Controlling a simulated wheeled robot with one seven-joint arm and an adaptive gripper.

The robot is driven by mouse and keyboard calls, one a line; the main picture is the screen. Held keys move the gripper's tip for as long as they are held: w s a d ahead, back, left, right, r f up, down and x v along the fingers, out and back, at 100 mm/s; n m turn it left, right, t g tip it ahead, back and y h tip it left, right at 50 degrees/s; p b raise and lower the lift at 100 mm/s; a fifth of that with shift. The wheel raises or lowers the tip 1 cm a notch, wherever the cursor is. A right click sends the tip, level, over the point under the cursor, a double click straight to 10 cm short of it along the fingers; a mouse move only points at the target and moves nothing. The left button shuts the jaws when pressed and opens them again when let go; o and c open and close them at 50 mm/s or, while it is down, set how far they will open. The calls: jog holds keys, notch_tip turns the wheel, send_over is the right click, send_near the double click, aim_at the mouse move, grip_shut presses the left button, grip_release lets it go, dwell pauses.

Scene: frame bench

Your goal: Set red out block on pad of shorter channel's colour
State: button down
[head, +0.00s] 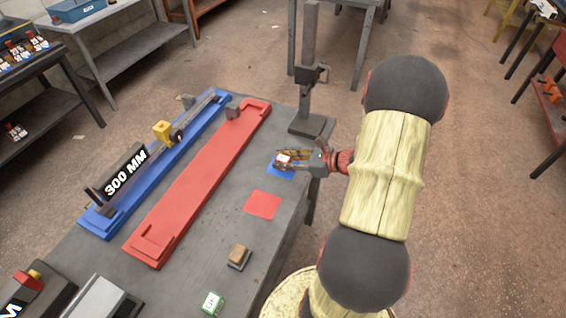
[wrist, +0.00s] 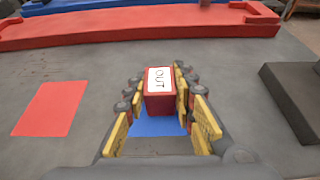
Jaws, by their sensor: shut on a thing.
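The red block, labelled OUT on its white top, is held between my gripper's fingers in the wrist view (wrist: 160,104); it also shows in the head view (head: 283,159). My gripper (head: 286,157) is shut on its sides. The blue pad (wrist: 158,127) lies below the block; whether block and pad touch, I cannot tell. The red pad (head: 262,205) lies apart and bare, and shows left in the wrist view (wrist: 50,108). The blue channel (head: 130,198) and red channel (head: 195,185) lie side by side on the bench. A 300 MM bar (head: 126,173) lies along the blue channel.
A dark stand (head: 312,127) rises at the bench's far corner, close to my gripper. A brown block on a dark base (head: 239,256) and a white-and-green block (head: 212,303) sit nearer. Bench top around the red pad is clear.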

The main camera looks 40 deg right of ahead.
jog(key=shift+r, duration=0.1)
jog(key=c, duration=1.5)
grip_release()
